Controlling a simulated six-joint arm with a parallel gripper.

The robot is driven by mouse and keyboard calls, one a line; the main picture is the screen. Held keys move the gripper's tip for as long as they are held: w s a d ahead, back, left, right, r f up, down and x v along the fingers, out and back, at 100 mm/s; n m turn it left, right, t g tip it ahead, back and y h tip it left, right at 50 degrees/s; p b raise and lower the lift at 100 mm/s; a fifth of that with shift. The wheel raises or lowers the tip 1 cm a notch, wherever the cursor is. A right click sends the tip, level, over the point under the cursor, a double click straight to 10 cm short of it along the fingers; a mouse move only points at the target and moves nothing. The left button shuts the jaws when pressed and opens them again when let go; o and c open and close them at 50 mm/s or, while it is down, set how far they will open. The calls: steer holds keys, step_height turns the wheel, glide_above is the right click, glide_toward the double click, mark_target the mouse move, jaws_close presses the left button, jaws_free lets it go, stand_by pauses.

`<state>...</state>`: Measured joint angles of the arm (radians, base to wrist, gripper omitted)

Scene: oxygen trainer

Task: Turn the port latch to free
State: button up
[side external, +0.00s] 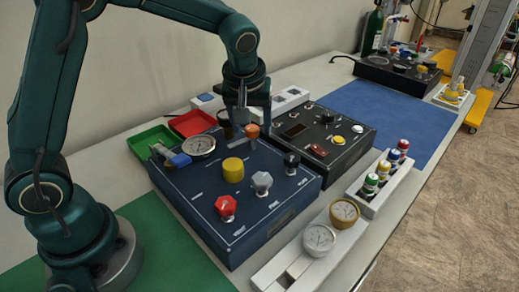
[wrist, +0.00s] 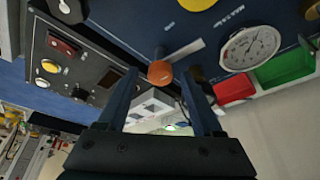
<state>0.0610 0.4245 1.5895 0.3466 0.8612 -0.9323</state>
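A dark blue panel box (side external: 200,205) carries several knobs and a round gauge. At its far edge a small orange-brown knob (side external: 252,130) stands up; it may be the port latch, but I cannot read its label. My gripper (side external: 245,108) is just above that knob, pointing down. In the wrist view the orange knob (wrist: 160,72) shows between the two fingers of my gripper (wrist: 162,80), with a gap on each side. The fingers are open and hold nothing. A white strip (wrist: 188,53) lies beside the knob on the panel.
The gauge (side external: 201,146), a blue-handled lever (side external: 180,160) and yellow (side external: 233,169), grey (side external: 262,181) and red (side external: 225,205) knobs crowd the panel. A black box (side external: 345,135) stands close behind. Red (side external: 192,123) and green (side external: 150,138) trays lie beyond. The blue mat (side external: 400,110) is clear.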

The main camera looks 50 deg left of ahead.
steer(key=shift+v, duration=2.6)
steer(key=s+r+m+t+h, duration=0.1)
steer(key=s+r+t, duration=0.1)
steer(key=s+r, duration=0.55)
steer(key=s+d+f+m+h, duration=0.1)
steer(key=s+d+f+m, duration=0.1)
steer(key=s+f+m, duration=0.4)
steer(key=s, duration=0.4)
steer(key=shift+s+d+f+m+h, duration=0.25)
steer(key=shift+s+f+m+h, duration=0.05)
steer(key=shift+m+h, duration=0.1)
